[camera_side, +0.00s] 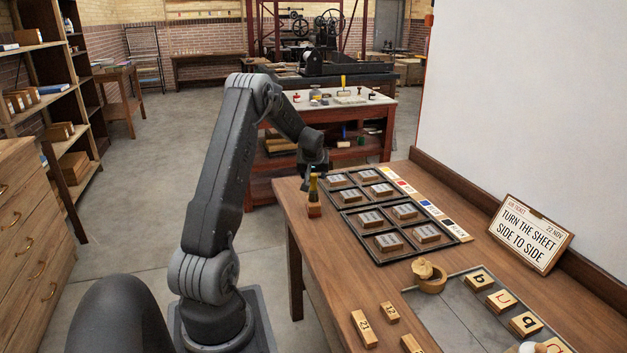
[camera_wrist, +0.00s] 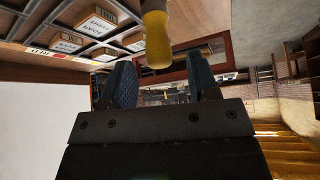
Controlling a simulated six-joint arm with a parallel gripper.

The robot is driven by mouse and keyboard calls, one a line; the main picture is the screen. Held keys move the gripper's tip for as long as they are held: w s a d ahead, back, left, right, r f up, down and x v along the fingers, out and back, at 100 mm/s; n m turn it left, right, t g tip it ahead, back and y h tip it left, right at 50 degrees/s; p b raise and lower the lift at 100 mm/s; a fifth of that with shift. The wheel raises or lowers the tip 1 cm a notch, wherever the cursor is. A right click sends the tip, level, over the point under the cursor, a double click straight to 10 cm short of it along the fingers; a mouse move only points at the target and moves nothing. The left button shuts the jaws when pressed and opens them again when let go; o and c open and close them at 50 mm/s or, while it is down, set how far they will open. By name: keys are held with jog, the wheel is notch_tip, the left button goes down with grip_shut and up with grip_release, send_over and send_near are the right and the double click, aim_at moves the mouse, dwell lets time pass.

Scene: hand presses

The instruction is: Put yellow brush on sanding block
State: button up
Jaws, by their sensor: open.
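The yellow brush (camera_side: 313,188) stands upright at the table's left edge in the side view. Its lower end meets the small reddish-brown sanding block (camera_side: 314,210), and it appears to rest on top of it. My gripper (camera_side: 314,168) is just above the brush. In the wrist view the brush's yellow handle (camera_wrist: 157,42) comes in from the top, its rounded end pointing towards my open gripper (camera_wrist: 165,84). The handle end lies between the two blue fingers across the picture, with room on both sides. The block is not clear in the wrist view.
A black divided tray (camera_side: 376,212) with several labelled blocks lies just right of the brush. Colour swatches (camera_side: 432,210) line its right side. A small wooden pot (camera_side: 429,277), lettered blocks (camera_side: 502,301) and a sign (camera_side: 531,233) are also on the table.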

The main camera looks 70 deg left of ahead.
jog(key=w+d+r+m+t+h, duration=0.15)
jog(key=d+r, duration=0.35)
jog(key=d, duration=0.5)
jog(key=s+d+r+m, duration=0.1)
jog(key=d+r+m, duration=0.2)
jog(key=d+r, duration=0.5)
jog(key=w+d+r+m+t+h, duration=0.1)
jog(key=d+r+m, duration=0.15)
jog(key=d, duration=0.95)
jog(key=s+d+m+h, duration=0.2)
jog(key=s+d+m, duration=0.1)
jog(key=s+d, duration=0.4)
jog(key=s+d+m+h, duration=0.1)
jog(key=s+d+m, duration=0.3)
jog(key=d, duration=1)
jog(key=s+t, duration=0.1)
jog(key=s, duration=0.2)
jog(key=shift+s+d+r+h, duration=0.2)
jog(key=shift+s+r+h, duration=0.1)
jog(key=shift+s+h, duration=0.05)
